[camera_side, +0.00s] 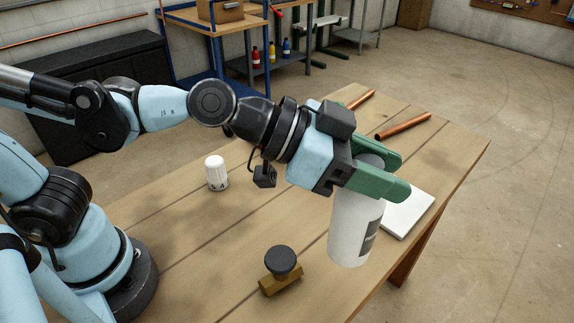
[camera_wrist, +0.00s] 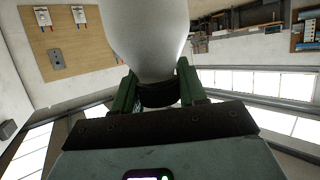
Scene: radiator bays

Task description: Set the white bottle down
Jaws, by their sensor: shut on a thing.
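The white bottle (camera_side: 350,232) has a dark label and a grey top. My gripper (camera_side: 388,172), with green fingers, is shut on the bottle's upper part in the side view. The bottle hangs nearly upright below the fingers, over the front right part of the wooden table (camera_side: 195,255). I cannot tell whether its base touches the wood. In the wrist view the pale bottle (camera_wrist: 150,35) fills the top middle, between the green fingers (camera_wrist: 156,88) of my gripper.
A flat white plate (camera_side: 408,214) lies just right of and behind the bottle. A brass valve with a black knob (camera_side: 280,268) stands to the left. A white thermostat knob (camera_side: 217,174) stands farther back. Copper pipes (camera_side: 403,126) lie at the far right. Bare wood lies between them.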

